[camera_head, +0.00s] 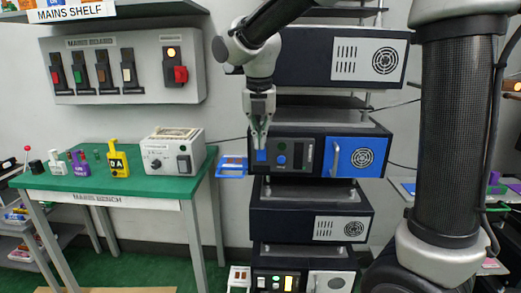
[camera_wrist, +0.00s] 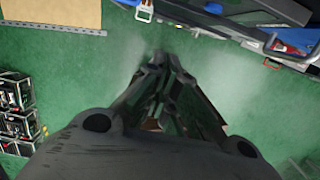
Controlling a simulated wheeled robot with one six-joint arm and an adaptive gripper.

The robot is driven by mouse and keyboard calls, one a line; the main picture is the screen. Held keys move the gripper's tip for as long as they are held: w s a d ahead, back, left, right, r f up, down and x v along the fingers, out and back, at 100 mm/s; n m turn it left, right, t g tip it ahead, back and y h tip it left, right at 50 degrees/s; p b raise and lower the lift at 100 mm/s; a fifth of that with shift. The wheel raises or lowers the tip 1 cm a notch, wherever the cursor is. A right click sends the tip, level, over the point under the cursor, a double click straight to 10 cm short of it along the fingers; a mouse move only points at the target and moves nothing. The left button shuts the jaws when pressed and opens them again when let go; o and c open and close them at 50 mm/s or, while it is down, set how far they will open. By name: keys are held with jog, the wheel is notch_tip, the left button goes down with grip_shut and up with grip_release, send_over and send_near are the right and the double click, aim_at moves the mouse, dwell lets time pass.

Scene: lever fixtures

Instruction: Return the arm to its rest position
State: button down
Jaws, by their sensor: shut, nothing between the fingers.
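My arm comes down from the top of the head view, and my gripper (camera_head: 260,138) hangs fingers-down just in front of the blue-faced unit (camera_head: 345,133) in the rack. Its fingers are together with nothing between them. The fingertips lie over the left part of that unit's panel in the picture; I cannot tell whether they touch it. In the wrist view my gripper (camera_wrist: 162,75) points down over green floor, its fingers dark and blurred.
A rack of stacked units (camera_head: 310,222) stands behind my gripper. A green-topped bench (camera_head: 110,182) is at left with several small items and a white box (camera_head: 175,152). A switch board (camera_head: 125,65) hangs above it. Green floor (camera_wrist: 75,70) shows beneath in the wrist view.

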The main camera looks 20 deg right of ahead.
jog(key=shift+s+r, duration=0.2)
jog(key=shift+r, duration=0.3)
jog(key=s+d+m+t, duration=0.1)
jog(key=s+d+m, duration=0.8)
jog(key=m, duration=0.7)
jog(key=s+d+f+m+t, duration=0.1)
jog(key=s+d+m, duration=0.8)
jog(key=s+m, duration=0.5)
jog(key=shift+d+f+m+t+y, duration=0.3)
jog(key=shift+d+m+t, duration=0.1)
jog(key=shift+m, duration=0.8)
